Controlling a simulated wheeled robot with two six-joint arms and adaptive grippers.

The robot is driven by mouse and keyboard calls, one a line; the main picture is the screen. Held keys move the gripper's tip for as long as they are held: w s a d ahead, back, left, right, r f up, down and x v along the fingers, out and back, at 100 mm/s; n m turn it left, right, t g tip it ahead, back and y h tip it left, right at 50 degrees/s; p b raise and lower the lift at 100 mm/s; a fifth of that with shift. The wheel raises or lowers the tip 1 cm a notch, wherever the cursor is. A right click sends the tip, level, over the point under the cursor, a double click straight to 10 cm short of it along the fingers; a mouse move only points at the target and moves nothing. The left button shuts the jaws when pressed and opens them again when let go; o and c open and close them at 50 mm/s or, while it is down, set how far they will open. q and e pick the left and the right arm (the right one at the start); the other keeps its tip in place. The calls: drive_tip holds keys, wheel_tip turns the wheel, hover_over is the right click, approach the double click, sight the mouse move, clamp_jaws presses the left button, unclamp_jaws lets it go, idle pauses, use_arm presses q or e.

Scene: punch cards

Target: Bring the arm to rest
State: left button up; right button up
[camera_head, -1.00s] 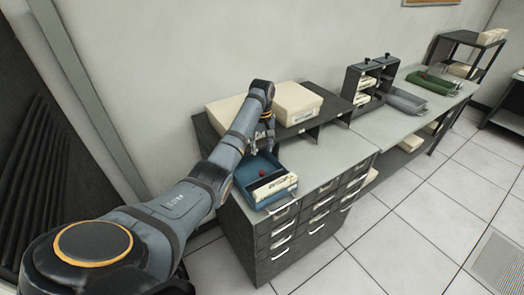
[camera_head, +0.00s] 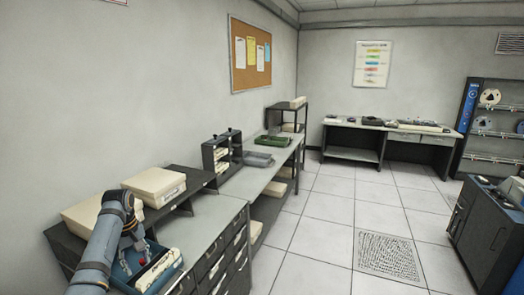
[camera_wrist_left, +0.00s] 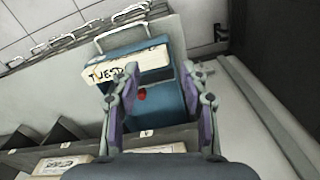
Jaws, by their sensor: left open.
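My left arm comes in at the lower left of the head view. Its gripper (camera_head: 134,238) is over the blue tray (camera_head: 122,272) on the cabinet top. In the left wrist view the gripper (camera_wrist_left: 160,80) is open, its two fingers apart with nothing held between them. Below it lies the blue tray (camera_wrist_left: 171,98), with a pale card deck (camera_wrist_left: 128,66) marked with dark lettering and a small red object (camera_wrist_left: 142,95) inside. The deck also shows in the head view (camera_head: 158,270). My right gripper is out of view.
Cream boxes (camera_head: 155,184) sit on the dark shelf unit behind the tray, near my gripper. A dark card rack (camera_head: 221,155), a grey tray (camera_head: 257,159) and a green tray (camera_head: 271,141) stand farther along the bench.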

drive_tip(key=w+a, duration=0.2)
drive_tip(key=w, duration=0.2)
use_arm(q)
drive_tip(key=s+d+f+m+y, duration=0.1)
drive_tip(key=s+d+f+m, duration=0.15)
drive_tip(key=f, duration=0.35)
drive_tip(key=s+d+f+m, duration=0.2)
drive_tip(key=s+f, duration=0.2)
drive_tip(key=f, duration=0.1)
drive_tip(key=s+d+m+t, duration=0.25)
drive_tip(key=s+d, duration=0.25)
drive_tip(key=s, duration=0.6)
drive_tip(key=s+d+m+t, duration=0.1)
drive_tip(key=s+d+m, duration=0.35)
drive_tip(key=s, duration=0.65)
wheel_tip(320, 180, down, 30)
drive_tip(key=s+a+g+b, duration=0.1)
drive_tip(key=s+a+b, duration=0.1)
drive_tip(key=s+b, duration=0.15)
drive_tip(key=s+a+f+g+b, duration=0.1)
drive_tip(key=s+f+b, duration=0.1)
drive_tip(key=s+f, duration=1.6)
drive_tip(key=shift+a+f+n+b, duration=0.2)
drive_tip(key=shift+f+n+b, duration=0.2)
drive_tip(key=shift+f, duration=0.2)
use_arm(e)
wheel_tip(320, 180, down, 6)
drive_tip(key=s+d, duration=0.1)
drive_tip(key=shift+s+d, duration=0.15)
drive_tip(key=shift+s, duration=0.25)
